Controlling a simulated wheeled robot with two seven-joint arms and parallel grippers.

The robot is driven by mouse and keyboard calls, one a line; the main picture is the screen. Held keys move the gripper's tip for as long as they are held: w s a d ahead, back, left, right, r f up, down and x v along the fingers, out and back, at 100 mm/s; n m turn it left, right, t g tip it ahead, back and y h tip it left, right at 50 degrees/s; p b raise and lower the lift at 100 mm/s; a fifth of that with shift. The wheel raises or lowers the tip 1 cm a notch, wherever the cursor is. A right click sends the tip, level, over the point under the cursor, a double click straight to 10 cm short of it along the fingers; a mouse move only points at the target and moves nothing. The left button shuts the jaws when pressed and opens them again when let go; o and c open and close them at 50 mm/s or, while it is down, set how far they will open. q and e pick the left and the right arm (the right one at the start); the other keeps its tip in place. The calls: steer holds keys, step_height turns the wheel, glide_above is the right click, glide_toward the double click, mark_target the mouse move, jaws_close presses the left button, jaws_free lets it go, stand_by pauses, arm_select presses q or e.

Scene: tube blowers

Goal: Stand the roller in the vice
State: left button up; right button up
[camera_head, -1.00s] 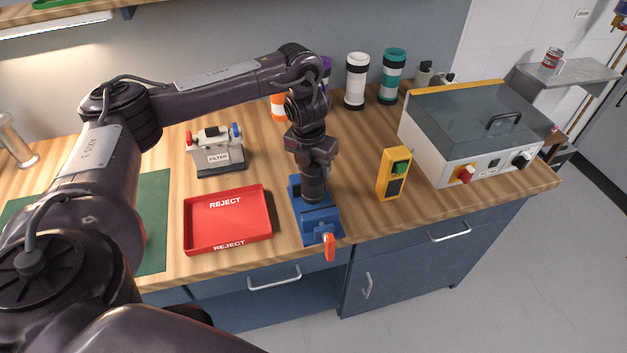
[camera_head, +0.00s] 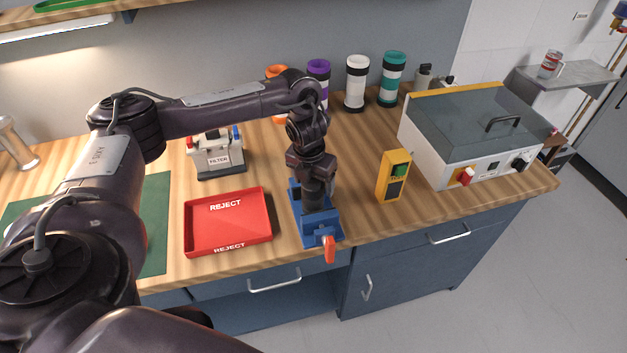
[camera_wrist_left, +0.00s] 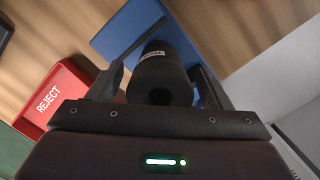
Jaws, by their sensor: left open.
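The roller (camera_wrist_left: 164,72) is a dark cylinder with a hole in its near end and a small pale label. It shows end-on in the left wrist view, between the fingers of my open left gripper (camera_wrist_left: 157,78). Gaps show beside it. The blue vice (camera_head: 325,228), with an orange-red handle, sits at the bench's front edge; its blue body (camera_wrist_left: 125,27) is behind the roller in the wrist view. In the head view my left gripper (camera_head: 319,195) points down over the vice. The roller's lower end and its seat in the vice are hidden. My right gripper is not in view.
A red REJECT tray (camera_head: 228,222) lies just left of the vice. A yellow switch box (camera_head: 393,176) stands to its right, then a large lidded machine (camera_head: 470,135). A filter unit (camera_head: 216,155) and several coloured cylinders, including a white one (camera_head: 356,82), stand behind.

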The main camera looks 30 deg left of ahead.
arm_select(q)
steer(key=shift+r, duration=0.45)
step_height(320, 180, up, 3)
steer(key=shift+s+f+b, duration=0.15)
steer(key=shift+f+b, duration=0.05)
steer(key=shift+b, duration=0.2)
steer(key=r+p, duration=0.1)
steer(key=r, duration=0.2)
steer(key=s+r+p, duration=0.1)
steer(key=r, duration=0.1)
steer(key=r+p, duration=0.1)
steer(key=r, duration=0.2)
steer(key=shift+s+d+r+p, duration=0.1)
steer(key=shift+s+r+p, duration=0.15)
steer(key=shift+r+p, duration=0.1)
